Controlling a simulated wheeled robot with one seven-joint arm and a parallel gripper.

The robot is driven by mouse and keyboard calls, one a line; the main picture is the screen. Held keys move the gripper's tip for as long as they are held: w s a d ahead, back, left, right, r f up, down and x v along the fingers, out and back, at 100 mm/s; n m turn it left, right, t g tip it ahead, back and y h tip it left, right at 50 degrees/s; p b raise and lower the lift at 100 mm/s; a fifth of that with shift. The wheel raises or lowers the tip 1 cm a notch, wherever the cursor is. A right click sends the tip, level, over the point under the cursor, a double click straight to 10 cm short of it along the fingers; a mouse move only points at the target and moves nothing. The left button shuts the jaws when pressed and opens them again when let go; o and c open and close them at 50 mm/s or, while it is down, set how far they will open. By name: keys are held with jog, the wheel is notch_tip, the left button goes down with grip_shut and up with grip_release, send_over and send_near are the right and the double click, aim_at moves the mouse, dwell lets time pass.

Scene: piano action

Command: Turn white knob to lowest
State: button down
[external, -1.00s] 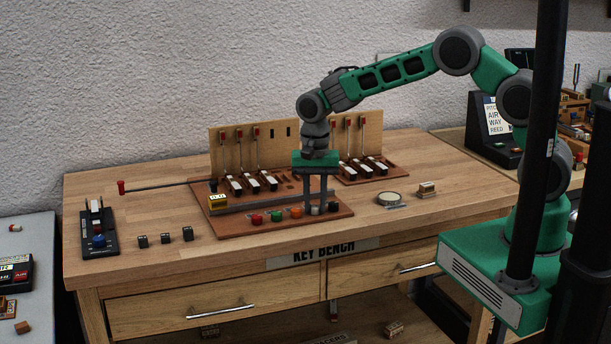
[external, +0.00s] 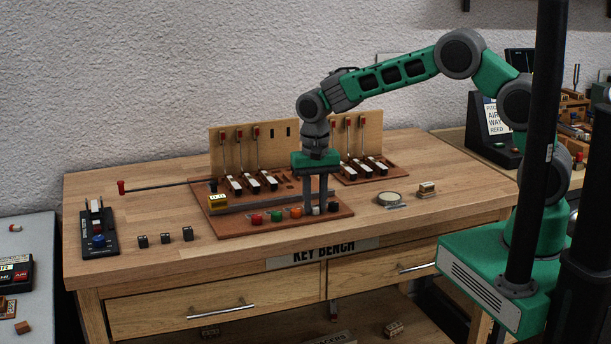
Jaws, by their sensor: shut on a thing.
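The white knob (external: 316,210) sits in the row of knobs along the front edge of the brown board (external: 235,229). My gripper (external: 316,205) points straight down over it, with its two fingers close together and shut on the knob. The fingers hide part of the knob, and its pointer or setting cannot be made out. The red knob (external: 257,219), green knob (external: 277,215) and orange knob (external: 296,213) stand to the left. A dark knob (external: 333,207) stands just to the right of the fingers.
Behind are white keys (external: 253,184) and an upright wooden panel (external: 285,145) with red-tipped rods. A round tin (external: 390,198) and a small wooden block (external: 427,190) lie right. Small dark blocks (external: 165,239) lie front left.

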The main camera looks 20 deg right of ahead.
aim_at(314, 205)
jog(key=n+b, duration=0.1)
jog(key=n, duration=0.6)
jog(key=n+b, duration=0.1)
jog(key=n, duration=0.3)
jog(key=shift+r+n, duration=0.1)
jog(key=shift+n, duration=1.5)
jog(key=c, duration=1.5)
grip_release()
notch_tip(314, 205, up, 8)
jog(key=shift+f+b, duration=0.1)
jog(key=shift+b, duration=0.55)
